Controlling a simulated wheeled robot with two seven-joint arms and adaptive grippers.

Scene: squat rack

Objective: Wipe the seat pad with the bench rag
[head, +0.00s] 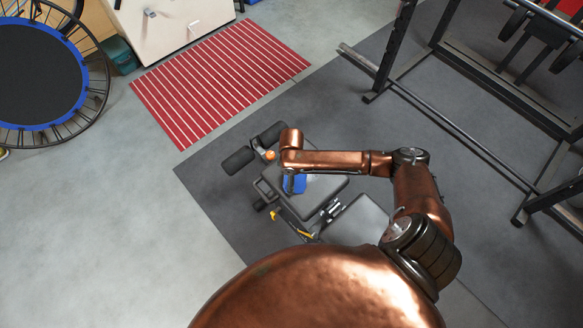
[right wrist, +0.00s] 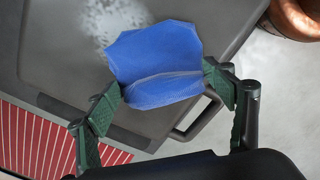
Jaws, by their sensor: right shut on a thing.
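The bench rag (head: 295,184) is blue. In the right wrist view the rag (right wrist: 160,62) is bunched between the green fingers of my right gripper (right wrist: 163,92), which is shut on it. The dark grey seat pad (head: 327,187) lies under my right wrist in the head view. In the right wrist view the seat pad (right wrist: 60,52) fills much of the background, with a whitish, powdery patch beside the rag's upper left. The rag is over the pad; I cannot tell whether it touches. My left gripper is in neither view.
The bench has a second pad (head: 356,222) and foam rollers (head: 238,160) at its left end. A black rack (head: 450,125) stands to the right. A red striped mat (head: 220,78) and a trampoline (head: 40,75) lie at upper left. The floor at left is clear.

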